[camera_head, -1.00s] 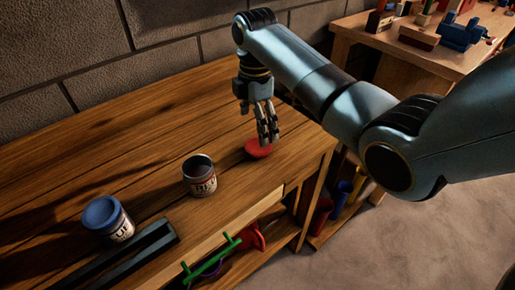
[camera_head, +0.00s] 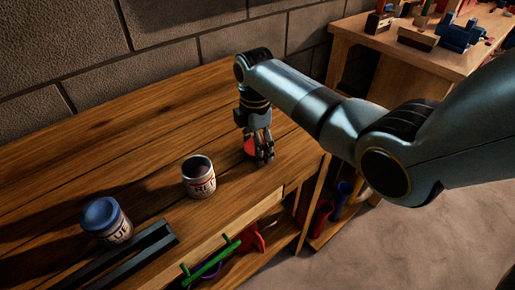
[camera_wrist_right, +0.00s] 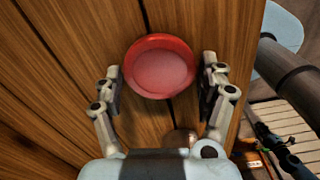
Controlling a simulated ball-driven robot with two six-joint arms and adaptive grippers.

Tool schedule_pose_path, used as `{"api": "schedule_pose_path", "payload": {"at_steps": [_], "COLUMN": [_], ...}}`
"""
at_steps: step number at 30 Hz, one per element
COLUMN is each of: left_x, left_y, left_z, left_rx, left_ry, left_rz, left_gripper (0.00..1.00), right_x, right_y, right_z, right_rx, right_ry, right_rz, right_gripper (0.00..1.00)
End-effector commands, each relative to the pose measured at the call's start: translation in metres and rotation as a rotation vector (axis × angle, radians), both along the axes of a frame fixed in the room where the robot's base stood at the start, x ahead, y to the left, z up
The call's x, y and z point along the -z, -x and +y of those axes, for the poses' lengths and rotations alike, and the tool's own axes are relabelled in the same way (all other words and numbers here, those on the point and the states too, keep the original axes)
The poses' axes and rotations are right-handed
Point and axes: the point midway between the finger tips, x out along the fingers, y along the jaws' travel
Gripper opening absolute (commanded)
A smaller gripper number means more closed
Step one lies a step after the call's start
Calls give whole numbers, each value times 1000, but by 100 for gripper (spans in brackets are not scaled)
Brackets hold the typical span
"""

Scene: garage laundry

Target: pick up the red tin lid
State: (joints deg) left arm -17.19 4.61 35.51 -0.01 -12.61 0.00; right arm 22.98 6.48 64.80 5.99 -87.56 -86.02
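The red tin lid (camera_head: 250,146) lies on the wooden bench top (camera_head: 150,130), partly hidden behind my right gripper in the head view. In the right wrist view the lid (camera_wrist_right: 161,67) shows whole, as a round red disc between the fingers. My right gripper (camera_head: 262,158) is low over the lid, pointing down. Its fingers (camera_wrist_right: 161,85) are spread on either side of the lid, with a small gap on each side. An open tin (camera_head: 199,178) stands left of the lid, and a tin with a blue lid (camera_head: 106,220) stands farther left. My left gripper is not in view.
A dark rail (camera_head: 125,262) lies along the bench's front left edge. Green and red items (camera_head: 215,262) are on a shelf below. A second bench (camera_head: 400,50) with tools stands at the back right. The bench top behind the tins is clear.

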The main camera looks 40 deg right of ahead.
Motion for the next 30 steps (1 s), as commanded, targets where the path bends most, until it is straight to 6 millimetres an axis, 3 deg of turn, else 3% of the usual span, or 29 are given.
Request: {"api": "schedule_pose_path", "payload": {"at_steps": [1,5,17,23,26,30], "left_x": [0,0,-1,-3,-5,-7], "left_y": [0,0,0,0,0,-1], "left_z": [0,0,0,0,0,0], "left_rx": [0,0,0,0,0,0], "left_ry": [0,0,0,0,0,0], "left_rz": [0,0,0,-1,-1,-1], "left_gripper": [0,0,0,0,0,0], "right_x": [0,0,-3,-25,-45,-62], "right_y": [0,0,0,-1,-1,17], "right_z": [0,0,0,-1,-1,-34], "right_rx": [0,0,0,0,0,2], "right_ry": [0,0,0,0,1,7], "right_rz": [0,0,0,-3,-4,-1], "right_gripper": [66,50,50,50,50,50]}}
